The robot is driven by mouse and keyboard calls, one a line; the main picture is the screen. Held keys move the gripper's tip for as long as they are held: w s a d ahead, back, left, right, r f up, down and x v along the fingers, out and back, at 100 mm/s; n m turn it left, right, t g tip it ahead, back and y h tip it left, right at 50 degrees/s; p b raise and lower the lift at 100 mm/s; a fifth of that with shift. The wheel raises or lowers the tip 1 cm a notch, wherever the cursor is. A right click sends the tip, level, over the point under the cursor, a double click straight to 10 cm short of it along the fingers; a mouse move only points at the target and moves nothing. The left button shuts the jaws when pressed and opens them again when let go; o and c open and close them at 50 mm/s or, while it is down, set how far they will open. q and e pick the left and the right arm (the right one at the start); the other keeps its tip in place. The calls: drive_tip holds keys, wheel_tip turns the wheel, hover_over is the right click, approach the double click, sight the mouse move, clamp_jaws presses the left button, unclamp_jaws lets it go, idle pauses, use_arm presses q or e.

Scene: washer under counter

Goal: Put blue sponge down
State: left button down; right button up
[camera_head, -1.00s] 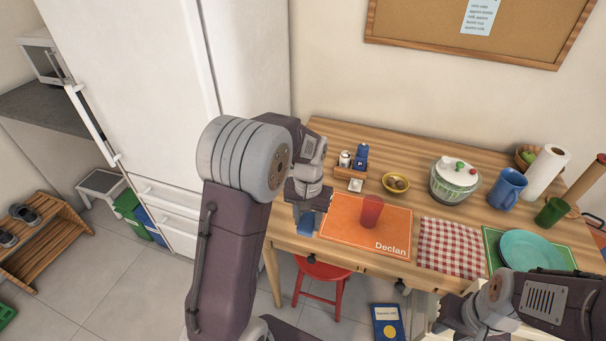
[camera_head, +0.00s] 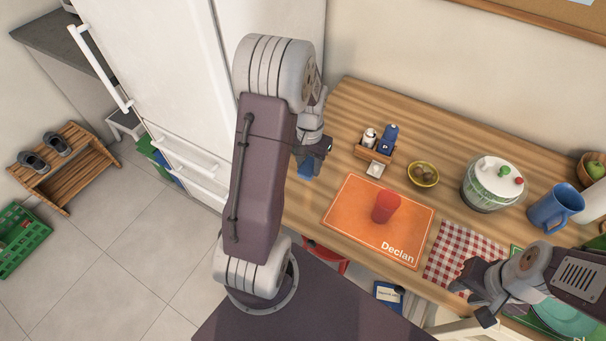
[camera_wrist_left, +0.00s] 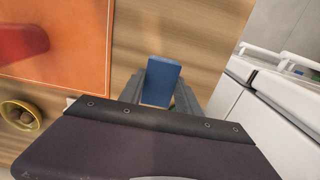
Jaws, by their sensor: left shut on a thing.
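The blue sponge (camera_head: 306,171) is held in my left gripper (camera_head: 309,160) over the left end of the wooden table, left of the orange placemat. In the left wrist view the blue sponge (camera_wrist_left: 161,80) sits between the two fingers, with bare wood beyond it. I cannot tell whether it touches the table. My left arm hides part of the table's left edge. My right gripper (camera_head: 474,300) is at the lower right, over the front of the table, with its fingers apart and nothing seen between them.
The orange placemat (camera_head: 350,205) holds a red cup (camera_head: 385,206). Behind are a wooden caddy (camera_head: 374,153) with shakers, a yellow bowl (camera_head: 423,174) and a salad spinner (camera_head: 492,184). A white fridge (camera_head: 170,75) stands left. Bare wood shows behind the placemat.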

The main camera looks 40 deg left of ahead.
sight(302, 181)
use_arm(q)
drive_tip(key=shift+s+a+f, duration=0.25)
drive_tip(key=shift+a, duration=0.2)
drive_tip(key=shift+s+a+f, duration=0.25)
drive_tip(key=shift+a, duration=0.15)
wheel_tip(302, 181, down, 4)
drive_tip(key=shift+w+f+b, duration=0.1)
drive_tip(key=shift+b, duration=0.3)
drive_tip(key=c, duration=0.9)
unclamp_jaws()
drive_tip(key=shift+o, duration=0.2)
